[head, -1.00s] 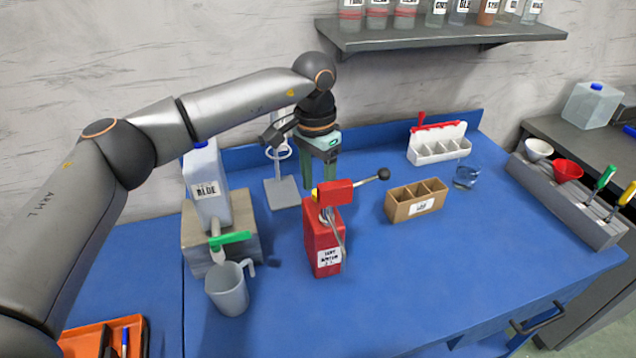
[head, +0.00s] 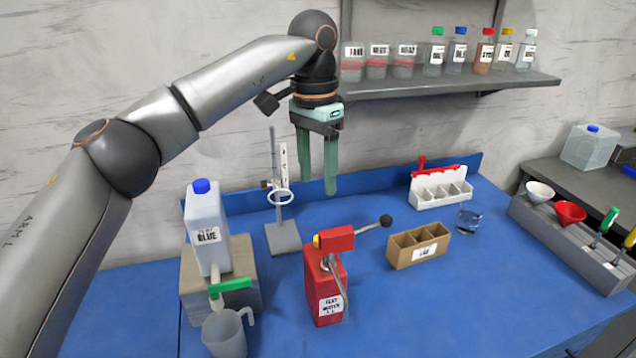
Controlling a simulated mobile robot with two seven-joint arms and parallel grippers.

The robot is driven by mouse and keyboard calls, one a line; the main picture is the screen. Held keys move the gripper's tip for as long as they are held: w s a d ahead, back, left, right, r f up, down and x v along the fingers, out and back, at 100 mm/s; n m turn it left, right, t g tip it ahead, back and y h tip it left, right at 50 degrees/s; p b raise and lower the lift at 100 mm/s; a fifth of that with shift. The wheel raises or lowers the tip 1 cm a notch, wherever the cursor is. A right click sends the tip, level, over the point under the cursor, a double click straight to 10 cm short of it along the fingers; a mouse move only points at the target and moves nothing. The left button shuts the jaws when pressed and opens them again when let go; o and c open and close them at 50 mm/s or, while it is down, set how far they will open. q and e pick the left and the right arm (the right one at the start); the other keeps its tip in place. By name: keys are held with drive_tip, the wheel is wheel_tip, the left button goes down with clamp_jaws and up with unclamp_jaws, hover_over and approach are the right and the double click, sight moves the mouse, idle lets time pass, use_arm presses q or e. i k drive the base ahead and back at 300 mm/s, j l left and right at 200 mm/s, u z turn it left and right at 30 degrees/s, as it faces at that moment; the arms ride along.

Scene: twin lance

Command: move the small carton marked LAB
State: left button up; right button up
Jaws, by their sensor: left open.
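The small carton marked LAB (head: 404,262) is a brown open box with compartments. It stands upright on the blue table, right of the red dispenser. My left gripper (head: 331,190) hangs with its green fingers pointing down, open and empty. It is up and to the left of the carton, behind the red dispenser and apart from both. My right gripper is not in view.
The red dispenser (head: 319,290) with a black-knobbed lever stands left of the carton. A white divided rack (head: 428,203) and a small glass beaker (head: 468,221) are behind it. The shelf (head: 450,85) holds several bottles.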

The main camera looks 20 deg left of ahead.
sight(418, 245)
drive_tip(key=k, duration=1)
